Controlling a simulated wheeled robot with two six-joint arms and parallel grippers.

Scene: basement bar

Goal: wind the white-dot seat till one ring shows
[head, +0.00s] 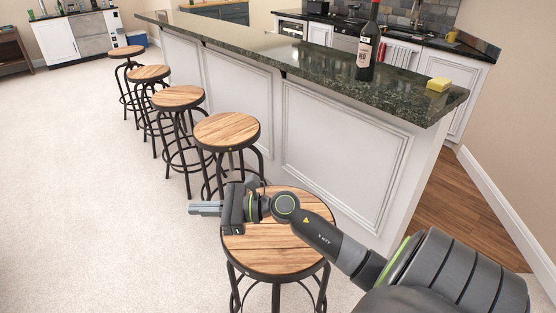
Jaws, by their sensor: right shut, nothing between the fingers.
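Several round wooden-topped bar stools with black metal frames stand in a row along the bar. The nearest stool's seat (270,255) is partly hidden under my right arm. My right gripper (192,208) is shut and empty, with its fingers pointing left past the left edge of that seat. I cannot tell from this view whether it touches the seat. The second stool's seat (227,130) stands just behind it. I cannot make out a white dot or a ring on any stool for certain. My left gripper is out of view.
The bar counter (300,62) with a dark green stone top runs along the right of the stools. A wine bottle (367,48) and a yellow sponge (438,84) stand on it. The pale carpet (80,190) to the left is clear.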

